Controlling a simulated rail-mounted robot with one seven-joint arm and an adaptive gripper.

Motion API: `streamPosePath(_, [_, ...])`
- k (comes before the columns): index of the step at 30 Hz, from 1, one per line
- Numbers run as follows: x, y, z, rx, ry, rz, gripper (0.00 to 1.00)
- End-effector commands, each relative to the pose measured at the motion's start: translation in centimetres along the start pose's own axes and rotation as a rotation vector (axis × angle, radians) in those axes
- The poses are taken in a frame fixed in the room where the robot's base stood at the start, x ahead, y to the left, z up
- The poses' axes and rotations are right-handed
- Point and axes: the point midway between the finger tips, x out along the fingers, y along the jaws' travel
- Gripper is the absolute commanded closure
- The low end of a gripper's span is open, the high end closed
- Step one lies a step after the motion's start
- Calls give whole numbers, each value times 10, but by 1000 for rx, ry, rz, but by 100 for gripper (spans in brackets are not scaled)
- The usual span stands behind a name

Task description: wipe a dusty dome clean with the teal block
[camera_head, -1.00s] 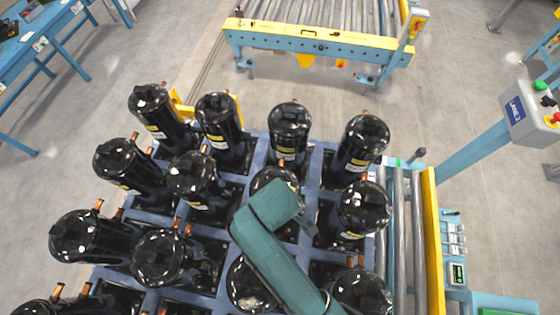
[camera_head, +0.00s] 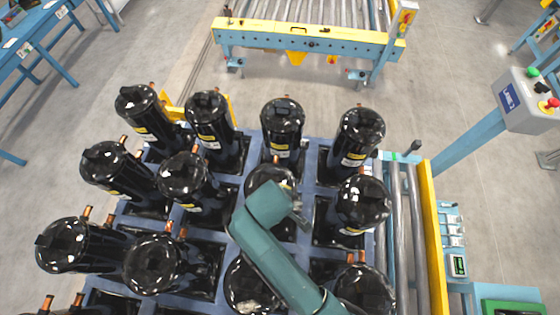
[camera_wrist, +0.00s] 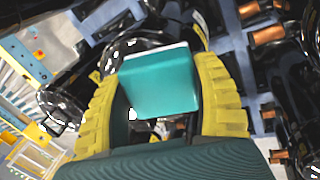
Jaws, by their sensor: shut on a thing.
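The teal block (camera_wrist: 160,85) with a pale far edge sits between the yellow ribbed fingers of my gripper (camera_wrist: 164,78) in the wrist view. The gripper is shut on the block. A glossy black dome (camera_wrist: 125,42) shows just beyond the block, partly covered by it. I cannot tell whether the block touches it. In the head view my arm hides the block and most of the gripper. They are above the pallet's middle, close to a partly hidden black compressor dome (camera_head: 265,178).
Several upright black compressors with copper stubs, such as a far right one (camera_head: 361,130), stand in a blue pallet frame (camera_head: 312,165) close around my arm. A roller conveyor with a yellow rail (camera_head: 430,220) runs along the right. Open floor (camera_head: 290,78) lies beyond.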

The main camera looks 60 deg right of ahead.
Motion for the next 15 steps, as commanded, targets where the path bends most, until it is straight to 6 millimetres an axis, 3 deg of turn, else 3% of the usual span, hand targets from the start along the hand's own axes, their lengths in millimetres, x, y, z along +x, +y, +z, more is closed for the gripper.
streamPosePath(15, [7, 0, 0, 0, 1, 0, 73])
